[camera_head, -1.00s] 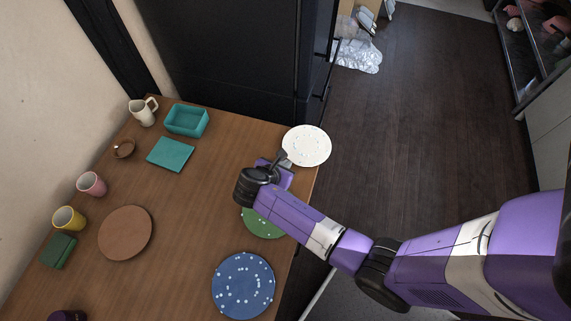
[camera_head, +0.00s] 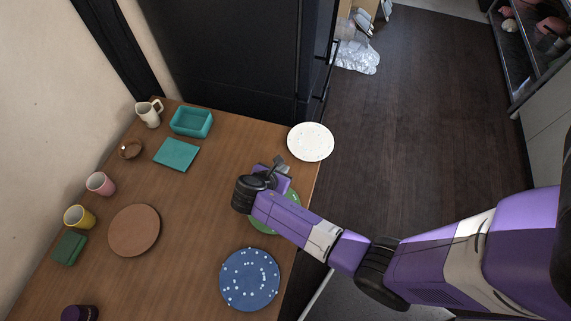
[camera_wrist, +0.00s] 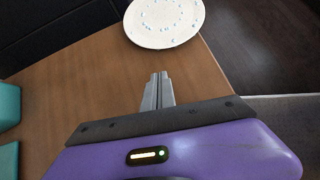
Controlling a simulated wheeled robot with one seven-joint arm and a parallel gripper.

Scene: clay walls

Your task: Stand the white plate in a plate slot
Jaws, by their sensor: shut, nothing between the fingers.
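The white plate (camera_head: 310,141) with small pale blue marks lies at the far right corner of the wooden table, its right side reaching past the table edge. In the wrist view the plate (camera_wrist: 164,24) is ahead of the fingertips. My gripper (camera_head: 281,161) is above the table, short of the plate's near-left side. In the wrist view its fingers (camera_wrist: 160,76) are together, with nothing between them and a gap to the plate. I see no plate slot or rack in these views.
A green plate (camera_head: 262,222) lies partly hidden under my arm, with a blue dotted plate (camera_head: 249,279) nearer. A brown plate (camera_head: 134,230), cups, a teal box (camera_head: 191,122) and a teal square (camera_head: 177,154) are on the left. A dark cabinet (camera_head: 225,60) stands behind.

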